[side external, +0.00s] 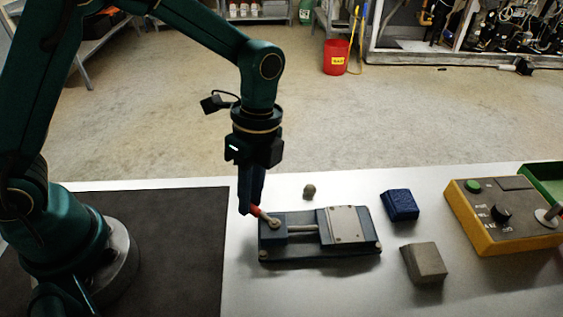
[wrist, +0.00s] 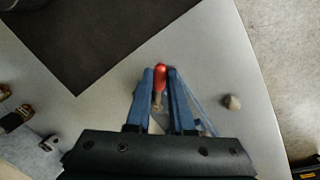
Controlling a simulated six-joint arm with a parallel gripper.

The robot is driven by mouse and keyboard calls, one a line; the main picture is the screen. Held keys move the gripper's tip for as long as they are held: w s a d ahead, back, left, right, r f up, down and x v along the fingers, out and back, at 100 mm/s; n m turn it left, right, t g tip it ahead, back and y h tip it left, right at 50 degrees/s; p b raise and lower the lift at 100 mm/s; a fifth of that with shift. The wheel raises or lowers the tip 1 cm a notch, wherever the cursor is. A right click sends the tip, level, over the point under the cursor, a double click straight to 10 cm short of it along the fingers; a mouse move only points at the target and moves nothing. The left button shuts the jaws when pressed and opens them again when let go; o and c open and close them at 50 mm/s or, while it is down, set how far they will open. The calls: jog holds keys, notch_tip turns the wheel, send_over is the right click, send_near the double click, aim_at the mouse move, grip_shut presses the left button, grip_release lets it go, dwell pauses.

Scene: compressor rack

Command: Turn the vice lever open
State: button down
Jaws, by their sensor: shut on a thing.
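The vice (side external: 320,237) is a dark block-and-plate device with a metal rod, bolted on a dark base on the white table. Its lever (side external: 262,215) has a red handle at the vice's left end. My gripper (side external: 249,211) points down at that end, with its fingers at the red handle. In the wrist view the red handle (wrist: 160,75) lies between the two blue fingers (wrist: 160,73), and my gripper is shut on it. The vice body is mostly hidden behind the gripper in the wrist view.
A small grey-brown knob-like object (side external: 309,191) stands behind the vice. A blue block (side external: 400,205) and a grey block (side external: 425,263) lie to its right. A yellow control box (side external: 505,218) and a green tray (side external: 545,180) are farther right. A dark mat (side external: 190,245) lies left.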

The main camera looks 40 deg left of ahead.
jog(key=s+n, duration=0.1)
jog(key=n, duration=0.2)
jog(key=shift+s+d+n+h, duration=0.1)
jog(key=shift+s+n+h, duration=0.2)
jog(key=shift+s+n, duration=0.1)
jog(key=shift+s+d+n+t+h, duration=0.1)
jog(key=shift+s+d+n+h, duration=0.15)
jog(key=shift+n, duration=0.5)
jog(key=shift+s+d+n+t, duration=0.1)
jog(key=shift+s+n, duration=0.2)
jog(key=shift+n, duration=0.4)
jog(key=shift+s+d+n+t+h, duration=0.1)
jog(key=shift+s+d+n+h, duration=0.15)
jog(key=shift+n, duration=0.5)
jog(key=c, duration=0.8)
grip_release()
jog(key=shift+v, duration=2.6)
